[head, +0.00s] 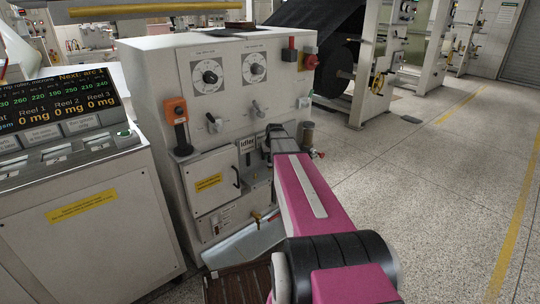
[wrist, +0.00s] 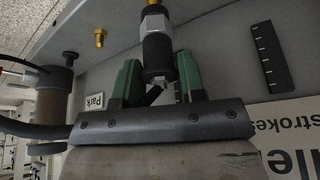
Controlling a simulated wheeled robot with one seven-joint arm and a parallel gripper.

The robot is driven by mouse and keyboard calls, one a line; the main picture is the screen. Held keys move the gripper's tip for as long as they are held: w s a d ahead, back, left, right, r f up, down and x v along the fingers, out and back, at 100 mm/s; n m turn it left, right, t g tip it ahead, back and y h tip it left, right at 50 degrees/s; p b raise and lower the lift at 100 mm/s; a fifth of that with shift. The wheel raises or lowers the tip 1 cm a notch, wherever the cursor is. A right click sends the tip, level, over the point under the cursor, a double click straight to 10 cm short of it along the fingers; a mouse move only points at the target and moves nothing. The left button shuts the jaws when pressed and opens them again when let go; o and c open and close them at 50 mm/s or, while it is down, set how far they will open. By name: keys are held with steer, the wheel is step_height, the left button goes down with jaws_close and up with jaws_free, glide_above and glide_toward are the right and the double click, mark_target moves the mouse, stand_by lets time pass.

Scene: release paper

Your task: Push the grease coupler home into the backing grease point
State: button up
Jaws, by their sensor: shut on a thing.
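In the wrist view, my gripper (wrist: 158,76) has its green fingers on either side of a dark coupler (wrist: 157,52) with a silver hex collar. It is shut on the coupler. The coupler's front end points to the top of the picture, in line with a brass fitting (wrist: 151,3) cut by the frame edge. Whether the coupler is seated on that fitting cannot be told. A second brass fitting (wrist: 99,37) stands bare on the grey panel to the left. In the head view my gripper (head: 270,144) is at the machine's front; the coupler is hidden there.
A brownish cylinder with a dark cap (wrist: 52,98) and a black hose (wrist: 28,130) are at the left of the wrist view. A "Park" label (wrist: 95,102) and a black scale (wrist: 270,57) are nearby. A control console (head: 75,190) stands left; floor at right is clear.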

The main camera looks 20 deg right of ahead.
steer(key=shift+f, duration=1.15)
steer(key=o, duration=1.1)
steer(key=v, duration=1)
steer(key=shift+s+r, duration=0.1)
steer(key=shift+r, duration=0.25)
steer(key=s+a+f+g, duration=0.1)
steer(key=s+a+f, duration=0.3)
steer(key=s, duration=0.4)
steer(key=s+a+f+g, duration=0.2)
steer(key=s+a+f, duration=0.2)
steer(key=s+a, duration=0.2)
steer(key=s+a+f+g, duration=0.1)
steer(key=s+a+f, duration=0.4)
steer(key=s, duration=0.5)
steer(key=shift+s+a+g, duration=0.25)
steer(key=shift+s+g, duration=0.05)
